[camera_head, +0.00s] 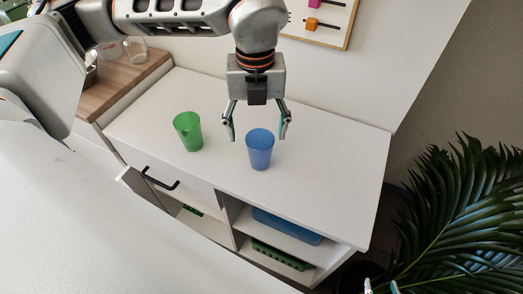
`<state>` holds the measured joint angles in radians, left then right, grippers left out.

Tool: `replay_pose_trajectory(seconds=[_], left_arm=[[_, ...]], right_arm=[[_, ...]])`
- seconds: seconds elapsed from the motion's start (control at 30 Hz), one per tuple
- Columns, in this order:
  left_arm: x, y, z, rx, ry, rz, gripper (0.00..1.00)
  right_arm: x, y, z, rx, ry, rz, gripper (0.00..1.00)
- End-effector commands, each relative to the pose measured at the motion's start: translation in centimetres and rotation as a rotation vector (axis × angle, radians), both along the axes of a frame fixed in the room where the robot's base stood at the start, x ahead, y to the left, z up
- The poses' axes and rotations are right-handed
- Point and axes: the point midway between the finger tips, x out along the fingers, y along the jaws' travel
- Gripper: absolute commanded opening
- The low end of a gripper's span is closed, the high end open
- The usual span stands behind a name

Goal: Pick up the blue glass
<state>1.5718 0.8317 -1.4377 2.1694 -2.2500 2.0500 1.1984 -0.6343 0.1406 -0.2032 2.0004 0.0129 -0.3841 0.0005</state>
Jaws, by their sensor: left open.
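The blue glass (260,152) stands upright on the white cabinet top. My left gripper (257,132) points down over it, with its two fingers spread apart. In the picture one finger shows to the left of the glass's rim and the other to the right. I see no finger contact with the glass, and the exact height of the fingertips above the top is hard to tell. The tips of my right gripper (381,287) show at the bottom edge, apart and empty, far from the glass. The rest of that gripper is out of frame.
A green glass (188,132) stands left of the blue one. Clear glassware (136,49) sits on a wooden counter at the upper left. Blue (287,226) and green (279,257) bins are in the shelves below. A plant (455,210) is at the right. The cabinet top's right side is clear.

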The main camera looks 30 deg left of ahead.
Motion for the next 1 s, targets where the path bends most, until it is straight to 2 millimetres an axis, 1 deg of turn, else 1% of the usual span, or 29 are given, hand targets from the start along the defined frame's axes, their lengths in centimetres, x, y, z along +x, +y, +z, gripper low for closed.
replay_pose_trajectory(seconds=[0.2, 0.3, 0.4, 0.57, 0.6, 0.63, 0.67, 0.7, 0.77, 1.0], left_arm=[[0.9, -0.2, -3.0, 0.0, 0.005, -0.001, 0.68], [0.9, -0.2, -4.3, 0.0, 0.004, -0.002, 0.68], [0.9, -0.2, -4.7, -0.002, 0.003, -0.002, 0.68], [0.9, -0.2, -4.7, -0.001, 0.002, -0.002, 0.68], [0.9, -0.2, -4.7, -0.001, 0.002, -0.002, 0.62], [0.9, -0.2, -4.7, -0.001, 0.002, -0.002, 0.55], [0.9, -0.2, -4.7, -0.001, 0.002, -0.002, 0.47], [0.9, -0.2, -4.7, -0.001, 0.002, -0.002, 0.36], [0.9, -0.2, -4.7, -0.001, 0.002, -0.002, 0.21], [0.9, -0.2, -4.6, -0.001, 0.0, -0.002, 0.21]], right_arm=[[-0.1, 0.0, -0.3, -0.002, 0.004, 0.001, 0.4], [-0.2, 0.0, -0.4, -0.003, 0.005, 0.001, 0.4], [-0.1, 0.0, -0.4, -0.003, 0.003, 0.002, 0.4], [-0.1, 0.0, -0.3, -0.003, 0.001, 0.001, 0.4], [-0.1, 0.0, -0.3, -0.003, 0.001, 0.001, 0.4], [-0.1, 0.0, -0.3, -0.003, 0.001, 0.001, 0.4], [-0.1, 0.0, -0.3, -0.003, 0.001, 0.001, 0.4], [-0.1, 0.0, -0.3, -0.003, 0.001, 0.001, 0.4], [-0.1, 0.0, -0.3, -0.004, 0.001, 0.001, 0.4], [0.0, -0.1, -0.2, -0.003, 0.001, 0.0, 0.4]])
